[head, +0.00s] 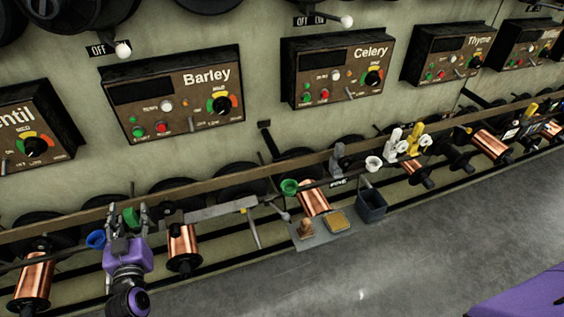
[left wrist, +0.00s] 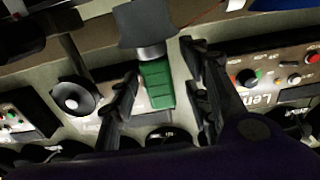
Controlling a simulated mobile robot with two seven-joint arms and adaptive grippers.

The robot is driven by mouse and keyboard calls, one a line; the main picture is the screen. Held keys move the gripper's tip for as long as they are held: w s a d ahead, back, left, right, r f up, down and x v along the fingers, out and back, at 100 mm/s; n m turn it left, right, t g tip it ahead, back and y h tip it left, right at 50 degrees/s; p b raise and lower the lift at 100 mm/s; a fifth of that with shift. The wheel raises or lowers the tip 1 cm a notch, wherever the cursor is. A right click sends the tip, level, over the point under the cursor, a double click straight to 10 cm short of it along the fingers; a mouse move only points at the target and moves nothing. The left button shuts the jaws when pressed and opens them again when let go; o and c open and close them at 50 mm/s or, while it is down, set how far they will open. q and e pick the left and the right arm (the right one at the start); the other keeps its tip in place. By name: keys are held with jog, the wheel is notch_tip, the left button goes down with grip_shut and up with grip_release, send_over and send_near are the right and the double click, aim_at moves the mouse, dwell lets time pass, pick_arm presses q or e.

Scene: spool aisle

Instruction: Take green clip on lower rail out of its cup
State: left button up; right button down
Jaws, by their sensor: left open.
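The green clip (head: 130,216) shows between the fingers of my left gripper (head: 129,212) at the lower left of the head view. In the left wrist view the ribbed green clip (left wrist: 157,84) lies between the two open fingers of that gripper (left wrist: 158,62), with gaps on both sides. A short silver piece and a dark grey part (left wrist: 145,25) adjoin its upper end. I cannot tell whether the clip sits in a cup; the gripper hides its lower part in the head view. My right gripper is not in view.
A blue cup (head: 95,239) is just left of the gripper, and a copper spool (head: 184,248) is close on its right. A green cup (head: 289,187) and a white cup (head: 374,163) are farther right. The wooden rail (head: 230,182) runs behind. The floor (head: 400,260) is clear.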

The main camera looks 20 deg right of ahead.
aim_at(127, 212)
pick_arm(q)
grip_shut()
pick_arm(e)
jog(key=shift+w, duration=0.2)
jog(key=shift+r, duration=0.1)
